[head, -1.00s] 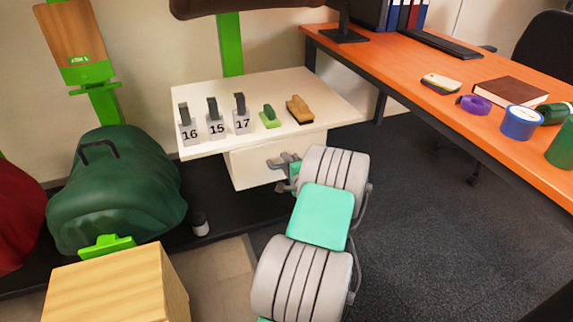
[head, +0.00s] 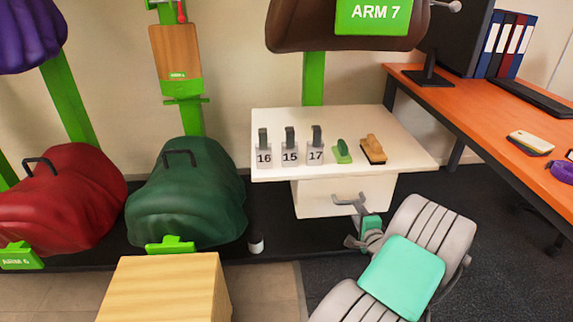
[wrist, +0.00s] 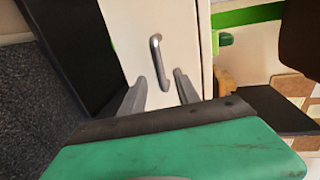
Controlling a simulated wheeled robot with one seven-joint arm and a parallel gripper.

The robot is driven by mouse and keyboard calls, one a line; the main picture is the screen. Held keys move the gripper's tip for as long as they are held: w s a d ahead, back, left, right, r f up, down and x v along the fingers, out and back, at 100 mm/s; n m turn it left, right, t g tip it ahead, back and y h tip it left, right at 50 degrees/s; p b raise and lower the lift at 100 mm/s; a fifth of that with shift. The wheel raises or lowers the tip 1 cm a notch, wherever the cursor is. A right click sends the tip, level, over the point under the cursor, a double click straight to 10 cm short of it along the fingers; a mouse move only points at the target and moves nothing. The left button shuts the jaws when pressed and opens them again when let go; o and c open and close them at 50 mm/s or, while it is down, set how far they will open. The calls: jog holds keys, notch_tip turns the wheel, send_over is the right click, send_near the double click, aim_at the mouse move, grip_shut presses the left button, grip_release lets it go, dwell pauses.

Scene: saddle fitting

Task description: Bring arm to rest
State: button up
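My arm, grey and teal, reaches up from the bottom right of the head view. My gripper (head: 358,222) is in front of the white drawer (head: 318,198) under the white table. In the wrist view the two fingers of my gripper (wrist: 160,76) stand apart with nothing held between them. The drawer's metal handle (wrist: 158,62) shows beyond the fingertips, apart from them. The drawer looks shut. The exact gap between gripper and handle is hard to tell in the head view.
The white table (head: 400,150) holds tags numbered 16, 15 and 17, a green-handled brush (head: 342,150) and a tan brush (head: 373,148). A wooden box (head: 165,288) stands at bottom left. Green (head: 190,195) and red (head: 65,195) covered saddles are behind. An orange desk (head: 480,110) is right.

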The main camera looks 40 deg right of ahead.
jog(key=w+a+r+n+y+p, duration=0.5)
jog(key=w+a+r+n+p, duration=0.1)
jog(key=w+a+r+p, duration=0.3)
jog(key=w+a+r+n+g+y+p, duration=0.2)
jog(key=a+r+n+p, duration=0.4)
jog(key=a, duration=0.4)
jog(key=w+a+r+n+g+y+p, duration=0.1)
jog(key=a+r+n+g+y+p, duration=0.2)
jog(key=a+r, duration=0.6)
jog(key=s+a+r+n+g+h+p, duration=0.1)
jog(key=s+a+r+n+p, duration=0.3)
jog(key=s+a+r+p, duration=0.4)
jog(key=s+a+r+n+g+h+p, duration=0.1)
jog(key=s+a+r+n+g+p, duration=0.3)
jog(key=s+a+r+p, duration=0.4)
notch_tip(320, 180, up, 5)
jog(key=shift+s+a+f+n, duration=0.25)
jog(key=shift+a+n, duration=0.35)
jog(key=shift+a, duration=0.6)
jog(key=shift+d+r, duration=0.1)
jog(key=shift+r, duration=0.05)
